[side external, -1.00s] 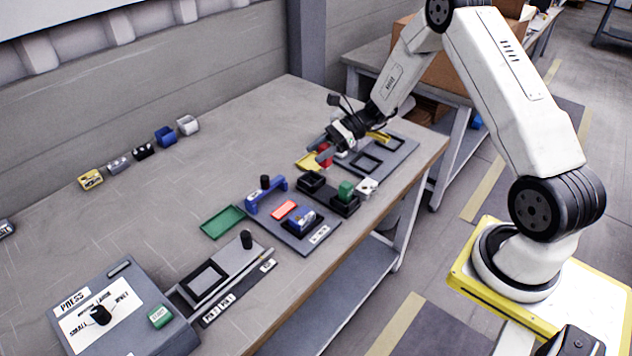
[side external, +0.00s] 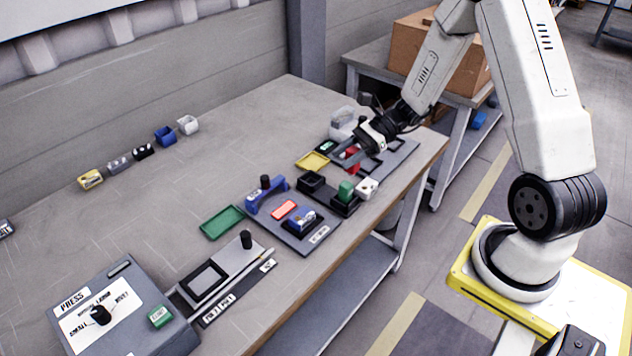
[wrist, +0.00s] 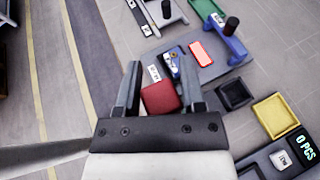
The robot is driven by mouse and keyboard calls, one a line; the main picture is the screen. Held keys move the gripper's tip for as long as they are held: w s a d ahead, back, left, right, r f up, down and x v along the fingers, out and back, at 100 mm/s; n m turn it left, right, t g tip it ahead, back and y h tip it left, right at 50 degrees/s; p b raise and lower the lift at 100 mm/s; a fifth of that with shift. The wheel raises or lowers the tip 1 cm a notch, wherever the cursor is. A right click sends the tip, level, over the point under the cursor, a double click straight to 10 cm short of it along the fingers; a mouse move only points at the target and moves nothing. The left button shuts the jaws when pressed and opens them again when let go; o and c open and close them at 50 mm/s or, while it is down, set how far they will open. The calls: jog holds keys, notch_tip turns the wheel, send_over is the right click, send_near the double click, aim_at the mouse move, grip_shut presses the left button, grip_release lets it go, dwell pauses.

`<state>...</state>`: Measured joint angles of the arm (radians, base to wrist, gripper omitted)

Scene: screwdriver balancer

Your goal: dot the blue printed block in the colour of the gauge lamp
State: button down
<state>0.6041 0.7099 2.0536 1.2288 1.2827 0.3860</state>
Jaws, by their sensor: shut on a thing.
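My gripper (side external: 350,153) is shut on a red block (side external: 353,163), held above the far right of the bench. In the wrist view the red block (wrist: 160,97) sits between the two fingers. The blue printed block (side external: 302,217) rests in a black seat on the grey gauge plate (side external: 318,244), apart from my gripper; it also shows in the wrist view (wrist: 173,63), past the fingertips. The gauge lamp (side external: 284,209) beside it is lit red, also in the wrist view (wrist: 201,54). A green block (side external: 345,190) stands in a black holder with an empty well (side external: 311,181).
A blue clamp with a black knob (side external: 266,194) stands behind the lamp. A white block (side external: 367,188), a yellow tray (side external: 312,162) and a green tray (side external: 223,222) lie nearby. A press box (side external: 120,310) is at front left. The bench middle is clear.

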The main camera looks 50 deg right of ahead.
jog(key=shift+a, duration=0.1)
dwell(0.4)
jog(key=w+a+f, duration=0.3)
jog(key=w+a, duration=0.3)
jog(key=a, duration=0.2)
jog(key=shift+w+a, duration=0.25)
jog(key=shift+f, duration=0.1)
jog(key=shift+f, duration=3.25)
